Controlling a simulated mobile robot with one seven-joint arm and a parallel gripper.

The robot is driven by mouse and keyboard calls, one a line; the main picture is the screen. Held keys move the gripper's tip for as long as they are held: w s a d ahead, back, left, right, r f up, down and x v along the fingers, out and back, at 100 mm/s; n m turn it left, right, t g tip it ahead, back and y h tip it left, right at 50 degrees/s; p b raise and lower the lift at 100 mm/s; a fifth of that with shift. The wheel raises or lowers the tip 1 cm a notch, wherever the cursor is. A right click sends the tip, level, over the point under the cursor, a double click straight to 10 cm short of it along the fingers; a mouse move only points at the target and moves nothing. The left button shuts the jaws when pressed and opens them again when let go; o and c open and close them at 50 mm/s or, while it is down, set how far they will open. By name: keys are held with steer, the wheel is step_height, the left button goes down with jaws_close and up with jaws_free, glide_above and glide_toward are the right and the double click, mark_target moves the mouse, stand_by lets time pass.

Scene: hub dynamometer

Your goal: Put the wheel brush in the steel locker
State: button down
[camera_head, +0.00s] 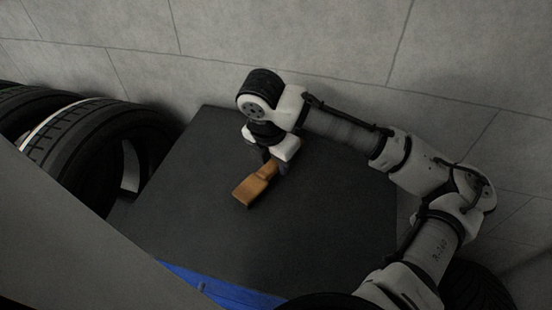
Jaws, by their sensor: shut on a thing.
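The wheel brush (255,186) is an orange-brown block with a narrower handle end, seen over the dark top surface in the middle of the head view. My gripper (272,165) points down over the surface and is shut on the narrower end of the brush. The wrist hides part of the fingers. I cannot tell whether the brush touches the surface. No steel locker can be made out for certain in this view.
The dark flat top (330,220) is otherwise clear, with a blue front (215,288) below it. Several tyres (90,145) stand at the left. A grey panel (75,240) fills the lower left. A tiled wall (300,40) runs behind.

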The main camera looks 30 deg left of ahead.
mark_target(270, 167)
steer(key=shift+f, duration=0.15)
steer(key=c, duration=1.1)
jaws_free()
steer(key=r, duration=0.4)
steer(key=s+r, duration=0.1)
steer(key=r, duration=0.3)
steer(key=s+r, duration=0.1)
steer(key=r, duration=0.3)
steer(key=shift+s+a+r, duration=0.1)
steer(key=shift+s+a, duration=0.05)
